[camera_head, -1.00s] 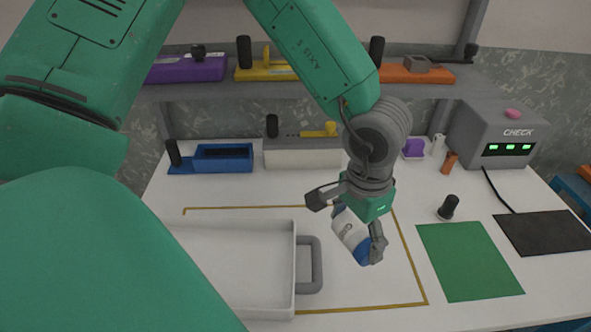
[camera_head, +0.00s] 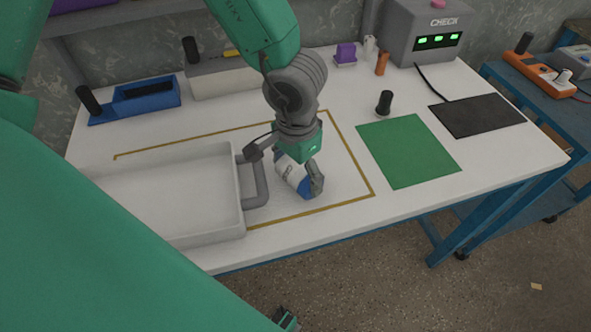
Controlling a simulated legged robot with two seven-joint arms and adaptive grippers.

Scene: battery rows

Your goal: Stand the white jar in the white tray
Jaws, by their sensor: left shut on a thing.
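The white jar (camera_head: 289,174) has a dark marking and a blue end. My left gripper (camera_head: 284,172) is shut on it, with fingers on either side. The jar is tilted, its blue end toward the lower right. It is just right of the white tray's grey handle; whether it touches the table cannot be told. The white tray (camera_head: 241,195) lies at the left of the table and looks empty where it shows. Its left part is hidden by my own green arm. A small green and dark part at the bottom edge looks like my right gripper (camera_head: 286,319), mostly out of frame.
A yellow outline (camera_head: 352,158) surrounds the tray area. A green mat (camera_head: 408,152), black mat (camera_head: 477,115) and black knobbed piece (camera_head: 384,103) lie to the right. A blue holder (camera_head: 148,101) and grey-white box (camera_head: 222,80) stand behind. The table's front edge is close.

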